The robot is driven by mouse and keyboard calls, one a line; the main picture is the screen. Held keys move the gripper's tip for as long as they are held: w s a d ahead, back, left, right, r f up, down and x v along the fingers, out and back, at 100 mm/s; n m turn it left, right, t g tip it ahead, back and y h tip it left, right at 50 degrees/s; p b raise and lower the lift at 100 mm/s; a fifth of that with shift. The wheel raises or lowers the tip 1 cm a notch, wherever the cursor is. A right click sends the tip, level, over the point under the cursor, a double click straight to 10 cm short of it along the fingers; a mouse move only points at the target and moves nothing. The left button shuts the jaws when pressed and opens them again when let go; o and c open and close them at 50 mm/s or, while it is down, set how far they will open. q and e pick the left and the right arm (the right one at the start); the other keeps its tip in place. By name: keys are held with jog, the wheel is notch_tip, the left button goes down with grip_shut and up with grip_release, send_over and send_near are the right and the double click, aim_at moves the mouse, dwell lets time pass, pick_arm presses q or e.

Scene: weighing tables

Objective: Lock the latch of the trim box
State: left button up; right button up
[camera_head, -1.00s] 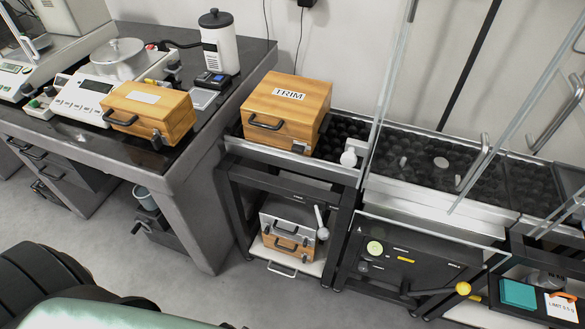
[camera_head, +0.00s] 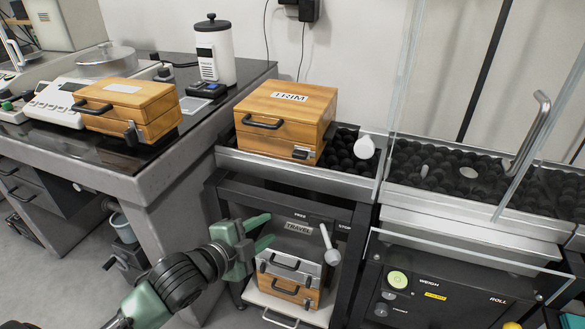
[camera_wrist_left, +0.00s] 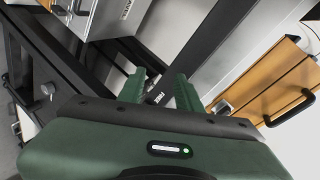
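The trim box (camera_head: 285,110), a light wooden case labelled TRIM, stands on the left end of the dark pebbled tray. Its black handle (camera_head: 262,123) is on the front, and its small metal latch (camera_head: 303,154) is near the front right corner; I cannot tell whether it is locked. A wooden box, apparently the trim box, shows at right in the left wrist view (camera_wrist_left: 265,88), with a latch (camera_wrist_left: 222,107) beside its handle. My left gripper (camera_head: 265,232) is open and empty, below and in front of the box. It also shows open in the left wrist view (camera_wrist_left: 161,90). My right gripper is not in view.
A second wooden box (camera_head: 128,105) is on the dark bench (camera_head: 60,140) at left. A white knob (camera_head: 364,147) stands right of the trim box. A white-tipped lever (camera_head: 329,246) and stacked cases (camera_head: 290,278) are below. Glass panels rise at right.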

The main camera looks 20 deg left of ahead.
aim_at(297, 157)
pick_arm(q)
jog(key=w+r+m+t+h, duration=0.35)
jog(key=r+m, duration=0.35)
jog(key=r, duration=0.5)
jog(key=x, duration=0.4)
jog(key=b+x, duration=0.1)
jog(key=x, duration=0.2)
jog(key=shift+w+a+r, duration=0.1)
jog(key=shift+w+a, duration=0.05)
jog(key=shift+a, duration=0.15)
jog(key=shift+w+d, duration=0.25)
jog(key=shift+w, duration=0.3)
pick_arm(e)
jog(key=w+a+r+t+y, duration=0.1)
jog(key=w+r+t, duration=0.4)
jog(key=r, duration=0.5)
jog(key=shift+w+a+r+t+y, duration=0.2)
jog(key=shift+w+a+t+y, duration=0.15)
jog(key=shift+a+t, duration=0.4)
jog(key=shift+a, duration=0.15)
pick_arm(q)
grip_shut()
